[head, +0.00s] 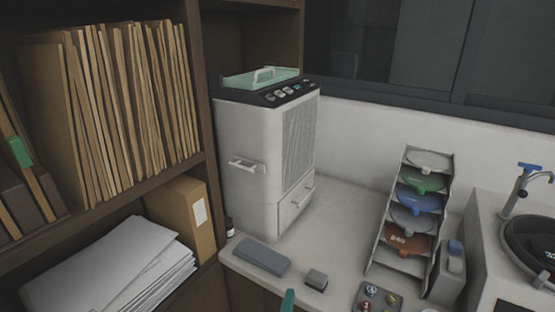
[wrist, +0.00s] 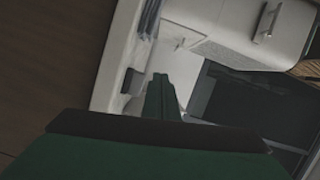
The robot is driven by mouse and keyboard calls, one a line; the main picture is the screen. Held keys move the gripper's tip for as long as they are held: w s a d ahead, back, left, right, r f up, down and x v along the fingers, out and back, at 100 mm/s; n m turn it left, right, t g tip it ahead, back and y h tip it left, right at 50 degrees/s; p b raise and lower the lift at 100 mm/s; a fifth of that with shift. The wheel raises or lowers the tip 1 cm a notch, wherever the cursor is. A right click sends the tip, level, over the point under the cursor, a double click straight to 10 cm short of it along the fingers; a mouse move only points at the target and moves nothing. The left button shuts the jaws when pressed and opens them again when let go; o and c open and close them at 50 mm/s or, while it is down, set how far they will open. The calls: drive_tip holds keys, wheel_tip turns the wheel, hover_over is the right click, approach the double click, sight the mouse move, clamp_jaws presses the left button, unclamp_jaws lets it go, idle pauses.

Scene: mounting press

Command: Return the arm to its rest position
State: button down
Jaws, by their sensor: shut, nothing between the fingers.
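The tip of my gripper (head: 288,298) shows as a small green piece at the bottom edge of the head view, in front of the counter. In the wrist view my gripper (wrist: 160,92) has its green fingers together, with nothing held between them. The rest of my arm is out of the head view. The mounting press (head: 265,165) is a white cabinet unit on the counter, with a green tray on top. Its white body and handle also show at the upper right of the wrist view (wrist: 240,32). My gripper appears apart from it.
A grey flat block (head: 262,258) and a small grey block (head: 316,280) lie on the counter's front. A rack of coloured discs (head: 412,205) stands right, near a sink (head: 530,242). A shelf (head: 190,155) with folders and papers fills the left.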

drive_tip(key=s+a+f+n+y, duration=0.1)
drive_tip(key=s+f+n, duration=0.2)
drive_tip(key=s, duration=0.3)
drive_tip(key=s+a+f+n+g+y, duration=0.1)
drive_tip(key=s+f+n, duration=0.25)
drive_tip(key=s, duration=0.25)
drive_tip(key=s+a+f+n+y, duration=0.1)
drive_tip(key=s+f+n, duration=0.2)
drive_tip(key=s, duration=0.3)
drive_tip(key=s+r+n, duration=0.2)
drive_tip(key=s+n, duration=0.2)
drive_tip(key=s, duration=0.6)
drive_tip(key=s+r+n+y, duration=0.1)
drive_tip(key=s+n, duration=0.4)
drive_tip(key=s, duration=0.5)
drive_tip(key=shift+r+g, duration=0.3)
drive_tip(key=shift+r, duration=0.25)
drive_tip(key=shift+w, duration=0.1)
drive_tip(key=c, duration=2.2)
unclamp_jaws()
drive_tip(key=shift+o, duration=0.4)
drive_tip(key=shift+a+n, duration=0.15)
drive_tip(key=shift+n, duration=0.1)
